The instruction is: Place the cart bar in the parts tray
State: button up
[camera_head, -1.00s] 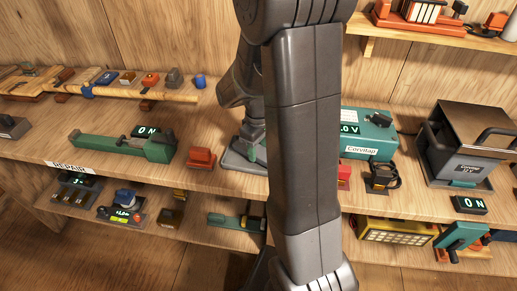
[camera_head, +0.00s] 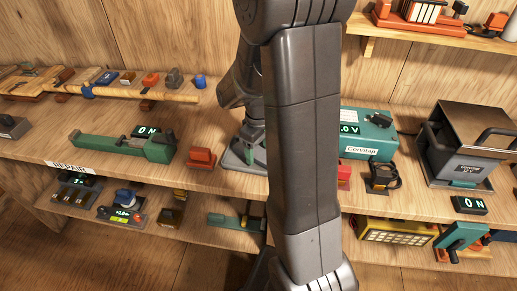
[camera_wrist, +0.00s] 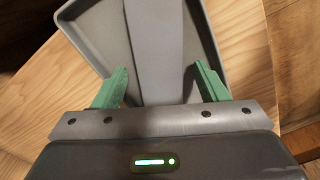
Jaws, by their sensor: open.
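The grey parts tray (camera_wrist: 92,30) lies on the wooden bench, with a raised rim; it also shows in the head view (camera_head: 231,161), partly behind my arm. A flat, lighter grey strip, apparently the cart bar (camera_wrist: 153,35), lies lengthwise in the tray. Its near end is hidden by my gripper body. My gripper (camera_wrist: 161,70) is open, its green fingers apart on either side of the strip, with a visible gap at both sides. In the head view a green finger (camera_head: 249,155) shows low at the tray. Whether the fingertips touch the tray floor I cannot tell.
A red block (camera_head: 202,158) and a green tool (camera_head: 124,146) stand left of the tray. A green box (camera_head: 368,135), a black clip-like part (camera_head: 383,177) and a dark grey machine (camera_head: 466,150) stand to the right. A lower shelf holds more devices.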

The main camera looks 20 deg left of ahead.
aim_at(259, 153)
notch_tip(259, 153, up, 12)
jog(key=shift+f, duration=0.2)
jog(key=shift+f, duration=0.1)
notch_tip(259, 153, down, 12)
jog(key=shift+f, duration=0.2)
notch_tip(259, 153, up, 3)
jog(key=shift+f, duration=0.1)
jog(key=shift+r, duration=0.65)
jog(key=shift+f, duration=0.1)
